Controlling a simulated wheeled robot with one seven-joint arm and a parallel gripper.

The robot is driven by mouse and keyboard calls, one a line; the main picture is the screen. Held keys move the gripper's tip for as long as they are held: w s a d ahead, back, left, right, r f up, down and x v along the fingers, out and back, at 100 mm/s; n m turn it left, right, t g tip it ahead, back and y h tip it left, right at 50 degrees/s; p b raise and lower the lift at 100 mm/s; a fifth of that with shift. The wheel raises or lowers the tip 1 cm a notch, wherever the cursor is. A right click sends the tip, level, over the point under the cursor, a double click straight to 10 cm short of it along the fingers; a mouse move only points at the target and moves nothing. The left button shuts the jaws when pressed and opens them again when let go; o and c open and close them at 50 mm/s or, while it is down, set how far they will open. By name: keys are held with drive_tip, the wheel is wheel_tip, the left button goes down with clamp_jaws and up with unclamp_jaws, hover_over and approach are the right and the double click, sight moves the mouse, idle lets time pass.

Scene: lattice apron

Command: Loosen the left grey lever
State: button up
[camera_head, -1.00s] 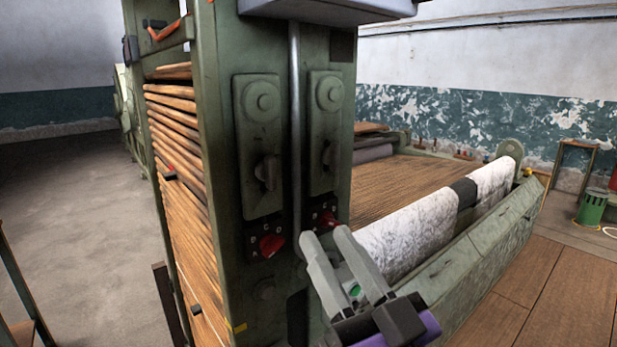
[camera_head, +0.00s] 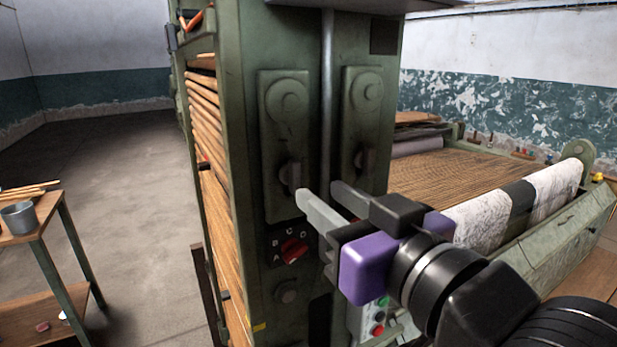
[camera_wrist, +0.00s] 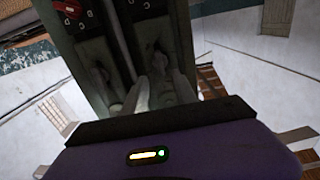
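The left grey lever (camera_head: 290,175) sits on the left raised plate of the green machine post, below a round boss. It points roughly downward. A second grey lever (camera_head: 366,160) sits on the right plate. My gripper (camera_head: 318,191) is open, with two pale grey fingers pointing at the post. Its left fingertip appears close to the left lever's lower right in the head view; whether it touches cannot be told. Nothing shows between the fingers. The wrist view shows the fingers (camera_wrist: 158,88) in front of the post, seen from an odd angle, with the levers unclear.
A red dial (camera_head: 293,250) with letters lies below the left plate. A vertical grey rod (camera_head: 327,100) runs between the plates. A wooden table (camera_head: 42,215) with a metal cup (camera_head: 18,217) stands at left. White rolls (camera_head: 482,221) lie at right. Floor at left is open.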

sight(298, 177)
drive_tip(key=p+x, duration=0.1)
drive_tip(key=x, duration=0.5)
drive_tip(key=shift+w+a, duration=0.2)
clamp_jaws()
